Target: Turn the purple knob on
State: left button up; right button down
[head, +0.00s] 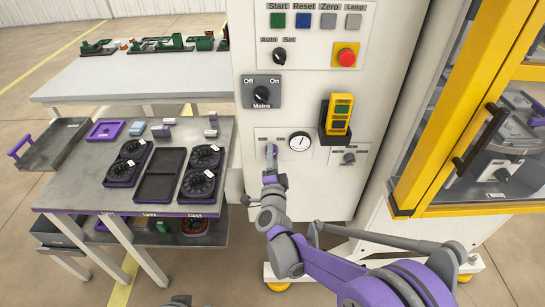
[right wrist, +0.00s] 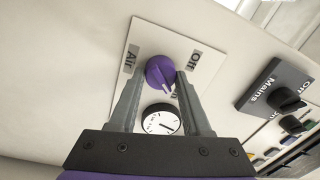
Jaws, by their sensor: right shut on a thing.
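The purple knob (right wrist: 160,72) sits on a white plate labelled "Air" and "Off", and a third label is mostly hidden by a fingertip. In the right wrist view its pale mark points down and slightly right, towards that hidden label. My right gripper (right wrist: 159,78) has its fingers on either side of the knob and is shut on it. In the head view my right gripper (head: 271,158) is against the cabinet front, left of the gauge, and covers the knob there. My left gripper does not clearly show.
A round gauge (head: 299,142) is close beside the knob. The black Mains switch (head: 261,91) is above it, and a yellow-green button box (head: 339,114) is up to the right. A grey table (head: 60,187) with fans and trays stands at left, and a yellow-framed enclosure (head: 405,190) at right.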

jog(key=shift+c, duration=1.8)
grip_release()
jog(key=shift+s, duration=0.1)
jog(key=s, duration=1)
jog(key=shift+s+f, duration=0.35)
jog(key=shift+d+r, duration=0.1)
